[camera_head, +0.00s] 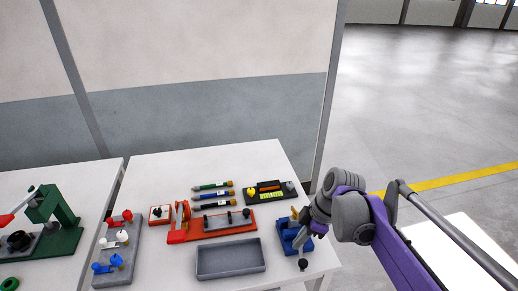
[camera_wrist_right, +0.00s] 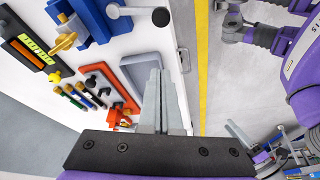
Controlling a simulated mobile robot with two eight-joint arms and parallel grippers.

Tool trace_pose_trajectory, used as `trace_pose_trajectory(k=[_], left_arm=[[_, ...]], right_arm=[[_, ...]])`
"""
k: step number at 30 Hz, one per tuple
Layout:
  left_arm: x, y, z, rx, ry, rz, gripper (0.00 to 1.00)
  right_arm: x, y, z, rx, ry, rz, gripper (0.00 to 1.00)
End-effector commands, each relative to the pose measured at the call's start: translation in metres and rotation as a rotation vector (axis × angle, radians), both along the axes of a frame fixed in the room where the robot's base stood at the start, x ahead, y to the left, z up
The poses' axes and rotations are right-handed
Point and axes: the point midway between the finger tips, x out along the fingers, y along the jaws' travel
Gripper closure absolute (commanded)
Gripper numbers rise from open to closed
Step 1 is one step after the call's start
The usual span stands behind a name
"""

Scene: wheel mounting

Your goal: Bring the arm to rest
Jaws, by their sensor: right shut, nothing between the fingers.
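My right arm comes in from the right in the head view. Its gripper (camera_head: 304,232) is over the right edge of the white table, close above or beside a blue fixture (camera_head: 282,237); I cannot tell whether they touch. In the right wrist view its two grey fingers (camera_wrist_right: 162,100) are pressed together, with nothing between them. The blue fixture (camera_wrist_right: 95,18) shows there at the top, apart from the fingers. In the head view the gripper partly hides this fixture.
The table holds a grey tray (camera_head: 231,273), a red-orange fixture (camera_head: 215,234), several pen-like tools (camera_head: 213,195), a black panel (camera_head: 262,199) and a grey block with coloured knobs (camera_head: 130,267). A green stand (camera_head: 66,240) is at left. Open floor (camera_head: 430,110) lies right.

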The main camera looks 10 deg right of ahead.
Motion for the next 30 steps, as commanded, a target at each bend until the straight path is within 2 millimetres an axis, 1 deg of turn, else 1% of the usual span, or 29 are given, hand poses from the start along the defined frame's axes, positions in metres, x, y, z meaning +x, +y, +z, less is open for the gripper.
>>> trace_pose_trajectory(k=[2, 5, 8, 11, 12, 15, 18, 21, 24, 30], left_arm=[[0.000, 0.000, 0.001, 0.000, 0.000, 0.000, 0.50], [0.001, 0.000, 0.006, 0.000, -0.002, 0.000, 0.50], [0.003, 0.000, 0.014, 0.000, -0.006, 0.000, 0.50], [0.005, 0.000, 0.024, 0.000, -0.010, 0.000, 0.50], [0.006, 0.000, 0.028, 0.000, -0.012, 0.000, 0.50], [0.008, 0.000, 0.038, 0.000, -0.016, 0.000, 0.50], [0.011, 0.000, 0.045, 0.000, -0.020, 0.000, 0.50], [0.012, 0.000, 0.050, 0.000, -0.023, 0.000, 0.50], [0.013, 0.000, 0.052, 0.000, -0.024, 0.000, 0.50], [0.013, 0.000, 0.052, 0.000, -0.024, 0.000, 0.50]], right_arm=[[-0.003, 0.001, 0.001, -0.004, 0.002, -0.017, 1.00], [-0.016, 0.005, 0.004, -0.021, 0.008, -0.103, 1.00], [-0.042, 0.011, 0.007, -0.047, 0.013, -0.280, 1.00], [-0.075, 0.015, 0.007, -0.063, 0.000, -0.513, 1.00], [-0.087, 0.016, 0.006, -0.063, -0.010, -0.608, 1.00], [-0.115, 0.017, 0.000, -0.042, -0.042, -0.831, 1.00], [-0.137, 0.017, -0.007, -0.001, -0.075, -1.014, 1.00], [-0.151, 0.016, -0.014, 0.040, -0.100, -1.141, 1.00], [-0.158, 0.015, -0.019, 0.071, -0.113, -1.217, 1.00], [-0.161, 0.014, -0.021, 0.085, -0.118, -1.252, 1.00]])
